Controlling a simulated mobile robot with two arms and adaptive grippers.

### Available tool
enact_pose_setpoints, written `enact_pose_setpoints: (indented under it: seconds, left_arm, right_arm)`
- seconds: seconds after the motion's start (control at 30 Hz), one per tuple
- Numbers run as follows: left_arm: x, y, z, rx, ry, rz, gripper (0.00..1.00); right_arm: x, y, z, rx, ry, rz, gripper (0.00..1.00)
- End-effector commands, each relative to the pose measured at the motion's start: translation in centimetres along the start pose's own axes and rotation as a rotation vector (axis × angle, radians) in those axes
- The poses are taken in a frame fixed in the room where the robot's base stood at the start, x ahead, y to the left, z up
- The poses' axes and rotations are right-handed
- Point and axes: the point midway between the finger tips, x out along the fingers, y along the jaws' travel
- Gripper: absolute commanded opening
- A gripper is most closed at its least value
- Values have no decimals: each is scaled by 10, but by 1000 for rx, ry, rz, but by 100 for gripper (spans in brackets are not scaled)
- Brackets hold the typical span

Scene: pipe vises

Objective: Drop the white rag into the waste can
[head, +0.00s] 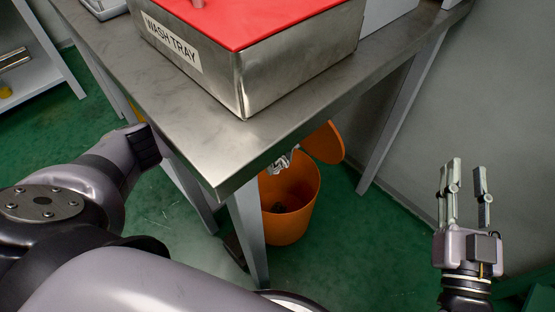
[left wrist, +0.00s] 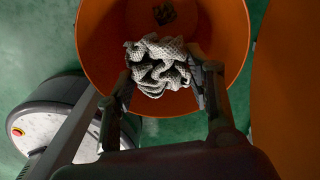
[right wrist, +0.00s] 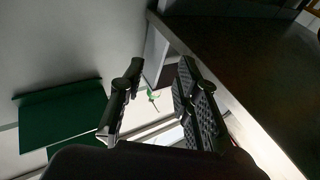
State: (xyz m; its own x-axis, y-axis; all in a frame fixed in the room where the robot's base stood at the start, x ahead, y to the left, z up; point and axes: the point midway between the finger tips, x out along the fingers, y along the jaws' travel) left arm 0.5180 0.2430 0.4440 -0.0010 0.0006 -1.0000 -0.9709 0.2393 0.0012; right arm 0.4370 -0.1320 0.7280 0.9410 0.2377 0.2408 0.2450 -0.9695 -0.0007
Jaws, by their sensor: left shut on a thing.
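The waste can (head: 306,212) is orange and stands on the floor beneath the table, with its round lid (head: 324,144) raised. In the left wrist view the open can (left wrist: 236,30) fills the upper middle. The white rag (left wrist: 158,62), crumpled and textured, is between the fingers of my left gripper (left wrist: 166,78), which is shut on it. The rag is over the can's mouth, seen against the inside. In the head view the table hides most of my left gripper. My right gripper (head: 466,178) is open and empty, well to the right of the can.
The steel table (head: 190,120) overhangs the can, with a table leg (head: 247,235) close on its left. A wash tray (head: 245,85) with a red top sits on the table. Green floor is clear right of the can.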

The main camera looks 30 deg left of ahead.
Motion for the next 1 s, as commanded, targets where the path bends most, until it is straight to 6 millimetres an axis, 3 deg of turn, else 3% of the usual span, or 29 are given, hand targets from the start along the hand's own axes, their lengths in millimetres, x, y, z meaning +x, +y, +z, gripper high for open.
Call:
enact_pose_setpoints:
  seconds: [0.3, 0.67, 0.7, 1.0]
  left_arm:
    - [7, 0, 0, 0, 0, 0, 40]
    - [7, 0, 0, 0, 0, 0, 40]
    - [7, 0, 0, 0, 0, 0, 49]
    - [7, 0, 0, 0, 0, 0, 69]
  right_arm:
    - [-1, -4, -31, 6, 177, -9, 30]
    - [-2, -5, -37, 7, 204, -11, 30]
    - [-2, -5, -36, 7, 204, -11, 30]
    - [-2, -5, -36, 7, 203, -11, 30]
